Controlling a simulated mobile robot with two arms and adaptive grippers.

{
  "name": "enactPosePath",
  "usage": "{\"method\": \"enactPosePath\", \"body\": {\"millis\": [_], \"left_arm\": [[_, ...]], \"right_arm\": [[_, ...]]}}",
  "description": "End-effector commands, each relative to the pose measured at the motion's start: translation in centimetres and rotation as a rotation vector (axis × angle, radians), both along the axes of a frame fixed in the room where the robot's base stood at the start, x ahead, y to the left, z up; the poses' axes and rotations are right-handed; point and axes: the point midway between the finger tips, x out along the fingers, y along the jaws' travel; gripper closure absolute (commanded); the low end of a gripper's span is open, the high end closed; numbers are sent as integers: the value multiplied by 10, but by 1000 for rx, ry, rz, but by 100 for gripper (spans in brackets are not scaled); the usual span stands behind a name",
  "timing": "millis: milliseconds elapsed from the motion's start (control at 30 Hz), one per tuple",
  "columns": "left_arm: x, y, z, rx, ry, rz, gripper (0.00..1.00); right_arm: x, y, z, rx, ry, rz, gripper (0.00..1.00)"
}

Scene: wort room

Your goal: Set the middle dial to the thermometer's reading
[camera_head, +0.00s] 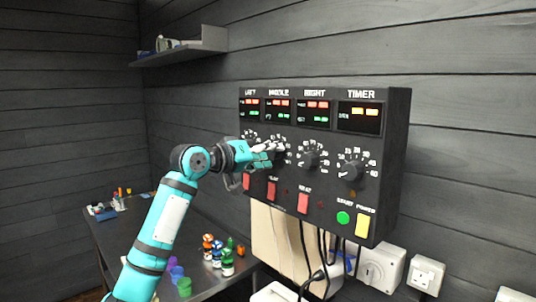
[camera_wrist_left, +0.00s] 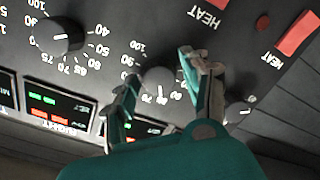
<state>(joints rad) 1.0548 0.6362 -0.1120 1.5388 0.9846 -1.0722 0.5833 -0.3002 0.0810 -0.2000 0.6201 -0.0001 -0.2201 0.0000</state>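The middle dial (camera_head: 278,145) is a dark round knob with a white number scale, under the MIDDLE display (camera_head: 278,109) on the black control box. In the left wrist view the middle dial (camera_wrist_left: 160,80) shows between my left gripper's fingers, one on each side. My left gripper (camera_head: 268,150) is at the dial's front, and in the wrist view (camera_wrist_left: 159,66) its fingers are spread apart. I cannot tell whether they touch the knob. In the head view the gripper partly covers this dial. My right gripper is not in view. I cannot make out a thermometer.
The left dial (camera_head: 250,137), right dial (camera_head: 310,154) and timer dial (camera_head: 352,170) sit close by. Red switches (camera_head: 303,202), a green button (camera_head: 343,217) and a yellow switch (camera_head: 363,224) are below. Small bottles (camera_head: 227,262) and cups stand on the dark table (camera_head: 130,232).

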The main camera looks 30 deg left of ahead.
Motion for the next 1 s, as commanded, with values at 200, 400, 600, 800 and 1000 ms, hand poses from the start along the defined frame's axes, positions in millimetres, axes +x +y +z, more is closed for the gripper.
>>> {"method": "enactPosePath", "body": {"millis": [200,400,600,800,1000], "left_arm": [[0,0,2,-2,-5,0,42],[-6,3,4,-2,-8,2,42],[-38,15,6,1,-7,4,42],[-78,29,9,0,-5,4,42],[-105,38,12,-1,-3,3,42]], "right_arm": [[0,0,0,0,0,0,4],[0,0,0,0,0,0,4],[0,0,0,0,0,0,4],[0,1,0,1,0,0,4],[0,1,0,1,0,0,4]]}}
